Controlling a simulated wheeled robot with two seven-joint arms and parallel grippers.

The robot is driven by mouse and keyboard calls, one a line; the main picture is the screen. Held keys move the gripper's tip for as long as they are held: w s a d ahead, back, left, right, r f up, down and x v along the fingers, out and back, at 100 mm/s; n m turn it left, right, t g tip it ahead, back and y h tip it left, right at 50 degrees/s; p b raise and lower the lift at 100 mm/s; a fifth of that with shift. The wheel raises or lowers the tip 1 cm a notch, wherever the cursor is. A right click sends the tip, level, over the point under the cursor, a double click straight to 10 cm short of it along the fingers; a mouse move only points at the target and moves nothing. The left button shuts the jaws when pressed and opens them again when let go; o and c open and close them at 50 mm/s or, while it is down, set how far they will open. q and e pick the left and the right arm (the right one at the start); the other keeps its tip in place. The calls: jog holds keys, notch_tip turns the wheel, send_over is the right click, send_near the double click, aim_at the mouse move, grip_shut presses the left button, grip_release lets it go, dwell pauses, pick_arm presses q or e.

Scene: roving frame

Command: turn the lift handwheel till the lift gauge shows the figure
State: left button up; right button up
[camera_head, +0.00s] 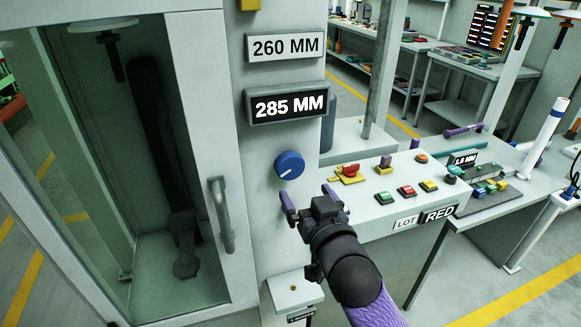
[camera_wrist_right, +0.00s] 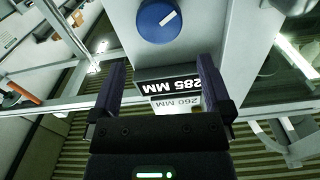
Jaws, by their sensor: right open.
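The blue round handwheel (camera_head: 289,165) with a white pointer mark sits on the grey column face. It also shows at the top of the right wrist view (camera_wrist_right: 160,20). The black gauge (camera_head: 287,104) above it reads 285 MM. A white plate (camera_head: 285,46) above the gauge reads 260 MM. My right gripper (camera_head: 308,198) is open and empty, just below the handwheel and apart from it. In the right wrist view its purple fingers (camera_wrist_right: 162,75) are spread wide, with the handwheel beyond their tips. My left gripper is not in view.
A glass-fronted cabinet (camera_head: 110,170) with a grey handle (camera_head: 222,215) stands left of the column. A sloped panel (camera_head: 395,205) with several coloured buttons and a red switch lies to the right. Benches (camera_head: 480,70) stand behind.

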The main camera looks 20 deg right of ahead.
aim_at(292, 169)
jog(key=w+b, duration=0.1)
jog(key=w, duration=0.8)
jog(key=shift+w+a+f, duration=0.1)
jog(key=shift+w+f, duration=0.05)
jog(key=shift+w, duration=0.25)
jog(key=c, duration=1)
